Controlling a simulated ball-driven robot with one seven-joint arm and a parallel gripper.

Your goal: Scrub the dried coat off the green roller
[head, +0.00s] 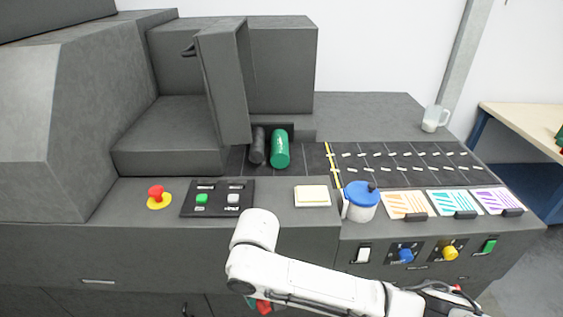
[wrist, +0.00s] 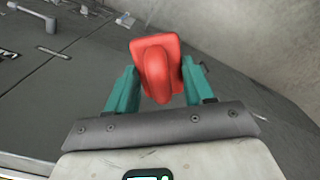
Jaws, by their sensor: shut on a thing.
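The green roller (head: 280,150) lies in an opening of the dark machine, beneath a raised panel; a small pale marking shows on its side. A dark grey roller (head: 257,146) lies just left of it. My gripper (wrist: 155,88) is shut on a red handled tool (wrist: 158,66), between its two teal fingers. The tool's working face is hidden. In the head view only a bit of the red tool (head: 263,307) shows below my white arm, low in front of the machine and well away from the green roller.
The raised panel (head: 222,82) stands left of the rollers. A red button (head: 157,194) is at left.

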